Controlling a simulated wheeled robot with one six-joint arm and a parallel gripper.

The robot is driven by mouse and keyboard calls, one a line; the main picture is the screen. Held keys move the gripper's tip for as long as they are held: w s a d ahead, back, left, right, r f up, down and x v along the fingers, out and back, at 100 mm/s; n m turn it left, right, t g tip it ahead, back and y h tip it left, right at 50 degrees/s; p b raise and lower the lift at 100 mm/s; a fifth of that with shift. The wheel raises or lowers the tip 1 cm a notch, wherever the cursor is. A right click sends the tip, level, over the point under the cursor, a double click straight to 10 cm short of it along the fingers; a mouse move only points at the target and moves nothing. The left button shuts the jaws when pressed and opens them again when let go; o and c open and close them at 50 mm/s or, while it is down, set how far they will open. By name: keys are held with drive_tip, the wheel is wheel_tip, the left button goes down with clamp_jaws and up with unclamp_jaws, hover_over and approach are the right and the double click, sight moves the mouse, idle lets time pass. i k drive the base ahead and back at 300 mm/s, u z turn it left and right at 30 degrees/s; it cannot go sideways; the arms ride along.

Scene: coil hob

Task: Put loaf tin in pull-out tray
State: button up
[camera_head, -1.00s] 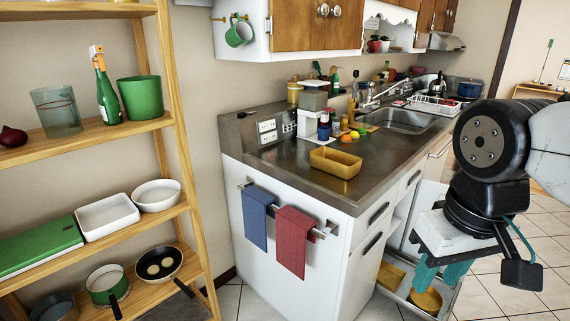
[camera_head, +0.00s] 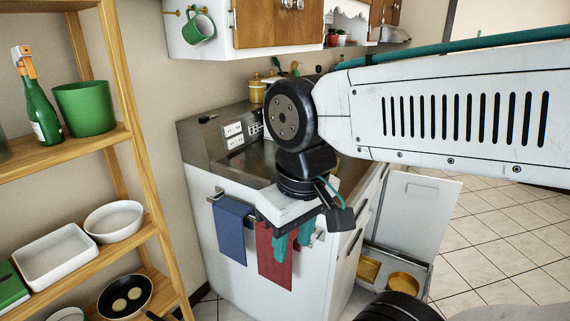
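The loaf tin is hidden in the current view, with my arm in front of the part of the counter where it stood one second ago. The pull-out tray (camera_head: 427,274) is out at the lower right of the cabinet, low near the floor. It holds a round yellow pan (camera_head: 404,282) and another yellow item (camera_head: 369,269). My gripper (camera_head: 292,240) hangs in front of the counter's near corner, its teal fingers pointing down over the red towel in the picture. The fingers look apart, with nothing seen between them.
A steel counter (camera_head: 253,166) has a front rail with a blue towel (camera_head: 233,231) and a red towel (camera_head: 273,262). A tall white panel (camera_head: 420,212) stands by the tray. A wooden shelf (camera_head: 75,150) with dishes fills the left. Tiled floor (camera_head: 500,235) is clear at right.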

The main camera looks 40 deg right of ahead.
sight(406, 268)
drive_tip(key=z, duration=0.2)
drive_tip(key=i, duration=0.65)
drive_tip(key=z, duration=0.75)
drive_tip(key=i, duration=0.35)
drive_tip(key=z, duration=0.3)
